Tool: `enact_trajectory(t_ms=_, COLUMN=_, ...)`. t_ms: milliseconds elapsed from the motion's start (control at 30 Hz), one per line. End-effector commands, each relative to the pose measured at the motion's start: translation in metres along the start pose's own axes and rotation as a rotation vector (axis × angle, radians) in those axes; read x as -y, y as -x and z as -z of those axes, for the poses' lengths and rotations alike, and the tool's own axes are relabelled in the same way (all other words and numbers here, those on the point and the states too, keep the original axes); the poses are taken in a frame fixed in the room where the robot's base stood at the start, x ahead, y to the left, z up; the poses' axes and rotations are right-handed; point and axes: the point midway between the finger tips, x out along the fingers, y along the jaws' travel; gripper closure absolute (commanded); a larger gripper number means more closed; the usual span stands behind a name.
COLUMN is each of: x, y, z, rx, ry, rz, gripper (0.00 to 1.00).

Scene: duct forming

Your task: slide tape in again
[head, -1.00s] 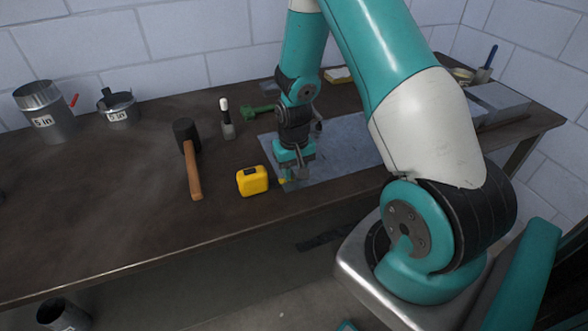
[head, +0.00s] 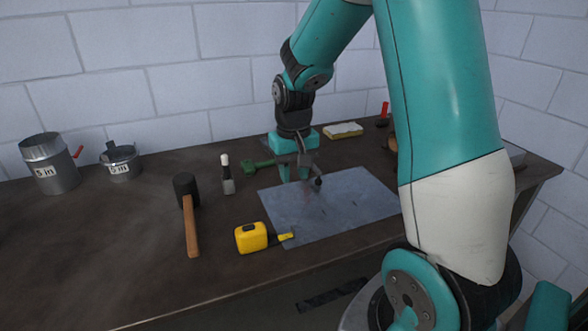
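The yellow tape measure (head: 251,238) sits on the dark table by the near left edge of the grey metal sheet (head: 350,208). A short yellow and dark end of its tape (head: 284,238) sticks out to the right over the sheet's edge. My gripper (head: 294,177) points down over the far left part of the sheet, behind the tape measure and well apart from it. Its two fingers look parted, with nothing seen between them. Whether the fingertips touch the sheet is hard to tell.
A green tool (head: 256,168) lies by my gripper. Two metal duct pieces (head: 52,165) (head: 121,163) are at the far left. A sponge-like block (head: 343,130) lies behind. The front left table is clear.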

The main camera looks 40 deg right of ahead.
Motion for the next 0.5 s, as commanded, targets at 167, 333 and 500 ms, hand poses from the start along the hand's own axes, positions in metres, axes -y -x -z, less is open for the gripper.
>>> enact_trajectory(t_ms=167, x=0.0, y=0.007, z=0.0, rx=0.0, ry=0.0, rz=0.0, gripper=0.67)
enact_trajectory(t_ms=333, x=0.0, y=0.007, z=0.0, rx=0.0, ry=0.0, rz=0.0, gripper=0.67)
enact_trajectory(t_ms=500, x=-0.006, y=-0.005, z=0.003, rx=0.02, ry=-0.009, rz=0.035, gripper=1.0)
